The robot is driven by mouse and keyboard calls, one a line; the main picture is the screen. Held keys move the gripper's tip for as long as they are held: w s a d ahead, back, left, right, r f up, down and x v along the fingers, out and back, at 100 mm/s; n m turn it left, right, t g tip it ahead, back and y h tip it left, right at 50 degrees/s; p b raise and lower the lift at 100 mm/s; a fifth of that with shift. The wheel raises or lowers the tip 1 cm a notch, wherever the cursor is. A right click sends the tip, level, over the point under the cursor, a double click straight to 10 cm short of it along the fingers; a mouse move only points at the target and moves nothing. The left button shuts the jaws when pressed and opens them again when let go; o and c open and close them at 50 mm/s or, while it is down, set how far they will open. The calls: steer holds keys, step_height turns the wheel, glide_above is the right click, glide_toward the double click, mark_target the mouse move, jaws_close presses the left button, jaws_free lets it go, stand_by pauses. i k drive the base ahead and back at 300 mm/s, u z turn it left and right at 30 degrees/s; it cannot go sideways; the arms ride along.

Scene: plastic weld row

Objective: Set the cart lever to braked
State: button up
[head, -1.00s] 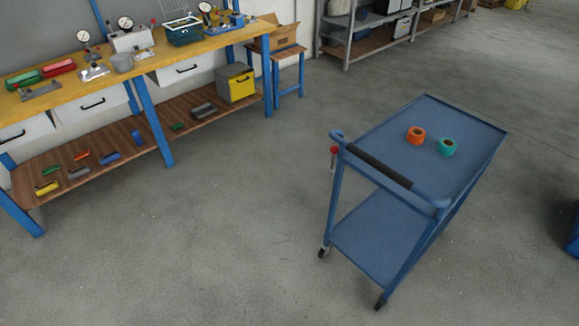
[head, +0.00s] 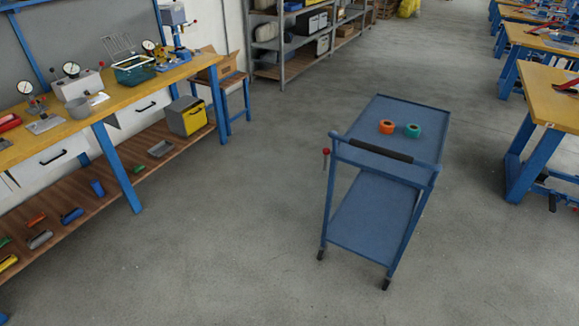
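The blue two-shelf cart (head: 372,215) stands on the concrete floor right of centre, its black-gripped push handle (head: 381,151) facing me. The cart lever (head: 326,158) is a short rod with a red knob at the left end of the handle. It hangs roughly upright with the knob at the top; I cannot tell its brake setting from here. An orange tape roll (head: 387,127) and a teal tape roll (head: 413,131) lie on the cart's top shelf. My gripper is not in view.
A yellow-topped workbench (head: 110,112) with gauges and tools runs along the left. Grey shelving (head: 282,58) stands at the back, and more workbenches (head: 556,100) line the right. The floor in front of and left of the cart is clear.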

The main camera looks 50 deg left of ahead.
mark_target(326, 151)
steer(key=u, duration=1.95)
steer(key=i, duration=1.3)
steer(key=u, duration=0.55)
steer(key=i, duration=2.35)
steer(key=z, duration=0.35)
